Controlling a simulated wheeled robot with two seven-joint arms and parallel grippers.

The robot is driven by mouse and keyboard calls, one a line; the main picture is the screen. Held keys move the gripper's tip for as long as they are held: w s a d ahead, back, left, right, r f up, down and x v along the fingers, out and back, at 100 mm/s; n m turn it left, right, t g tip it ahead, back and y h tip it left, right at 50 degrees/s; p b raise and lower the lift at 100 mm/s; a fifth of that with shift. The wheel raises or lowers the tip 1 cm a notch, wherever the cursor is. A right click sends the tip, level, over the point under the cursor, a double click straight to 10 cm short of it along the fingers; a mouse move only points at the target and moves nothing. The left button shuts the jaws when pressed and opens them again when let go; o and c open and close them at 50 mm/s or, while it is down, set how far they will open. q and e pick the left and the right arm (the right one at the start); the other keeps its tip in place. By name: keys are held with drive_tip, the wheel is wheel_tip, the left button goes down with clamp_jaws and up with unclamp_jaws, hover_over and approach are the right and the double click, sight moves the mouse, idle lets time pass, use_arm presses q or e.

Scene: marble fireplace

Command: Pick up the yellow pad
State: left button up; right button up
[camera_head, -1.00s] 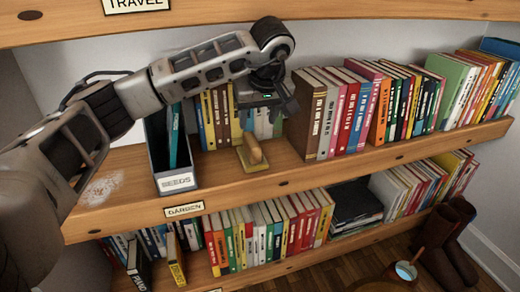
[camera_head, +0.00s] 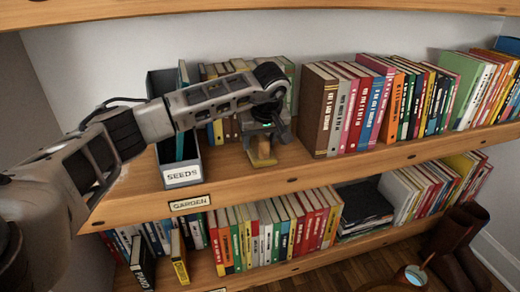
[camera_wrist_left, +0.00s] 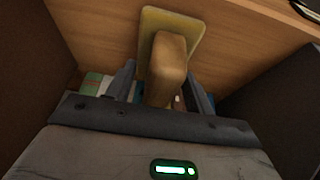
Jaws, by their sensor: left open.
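The yellow pad (camera_head: 264,161) lies on the middle shelf in the head view, between the seeds box and the row of books. It has a wooden handle standing up from it. My left gripper (camera_head: 262,138) is right above the pad and hides most of the handle there. In the left wrist view the yellow pad (camera_wrist_left: 192,24) is flat on the wood, with its handle (camera_wrist_left: 168,55) reaching toward my open left gripper (camera_wrist_left: 163,88). The dark fingers stand on either side of the handle, apart from each other. Contact with the handle cannot be told. My right gripper is not in view.
A grey box labelled SEEDS (camera_head: 182,174) stands close left of the pad. A brown book (camera_head: 318,110) begins a row on the right. More books (camera_head: 220,128) stand behind my gripper. The shelf edge (camera_head: 300,178) is in front, with a little bare wood beside the pad.

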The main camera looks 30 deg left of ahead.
use_arm(q)
drive_tip(key=c, duration=1.1)
drive_tip(key=shift+r, duration=0.1)
